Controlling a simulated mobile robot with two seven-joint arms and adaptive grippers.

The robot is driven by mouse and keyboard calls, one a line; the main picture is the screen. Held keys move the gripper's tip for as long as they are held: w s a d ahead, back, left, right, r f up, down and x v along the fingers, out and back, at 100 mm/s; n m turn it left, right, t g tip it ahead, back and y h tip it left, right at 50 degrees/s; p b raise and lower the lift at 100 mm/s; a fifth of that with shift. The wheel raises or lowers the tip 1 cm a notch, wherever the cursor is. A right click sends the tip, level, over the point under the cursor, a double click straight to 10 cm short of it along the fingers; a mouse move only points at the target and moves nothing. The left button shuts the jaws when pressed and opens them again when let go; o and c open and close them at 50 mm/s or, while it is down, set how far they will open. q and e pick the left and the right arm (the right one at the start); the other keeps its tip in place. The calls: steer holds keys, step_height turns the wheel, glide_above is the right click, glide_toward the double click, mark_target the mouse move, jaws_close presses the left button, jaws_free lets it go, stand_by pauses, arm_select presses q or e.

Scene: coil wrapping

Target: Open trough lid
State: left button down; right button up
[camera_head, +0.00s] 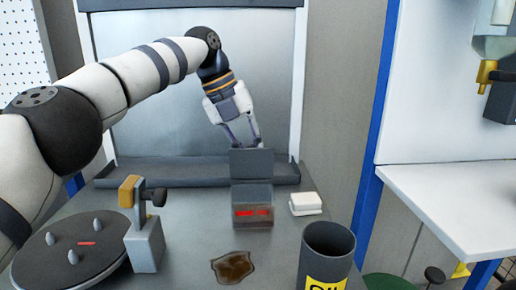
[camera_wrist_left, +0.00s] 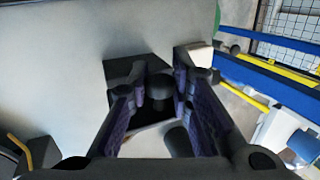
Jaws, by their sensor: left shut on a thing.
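The trough (camera_head: 252,196) is a small dark grey box with a red mark on its front, standing on the grey bench in the head view. Its grey lid (camera_head: 251,164) shows as a flat panel standing up at the trough's back edge. My left gripper (camera_head: 242,144) reaches down from above and behind the lid. In the wrist view its fingers (camera_wrist_left: 163,84) close on a dark round knob (camera_wrist_left: 158,90) of the lid. The fingertips are partly hidden behind the lid in the head view. My right gripper is not in view.
A white block (camera_head: 305,204) lies right of the trough. A dark cylinder with a yellow label (camera_head: 326,253) stands front right. A brown puddle (camera_head: 233,267) lies in front. A round plate with pegs (camera_head: 70,255) and a clamp post (camera_head: 145,240) stand left.

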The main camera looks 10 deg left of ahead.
arm_select(q)
steer(key=shift+w, duration=0.1)
stand_by(0.3)
steer(key=c, duration=1.4)
jaws_free()
steer(key=shift+f, duration=0.1)
steer(key=shift+c, duration=0.2)
steer(key=shift+a+r, duration=0.2)
steer(key=shift+r, duration=0.4)
steer(key=s+a+r, duration=0.1)
steer(key=s+a, duration=0.3)
steer(key=a, duration=0.8)
steer(key=shift+r, duration=0.3)
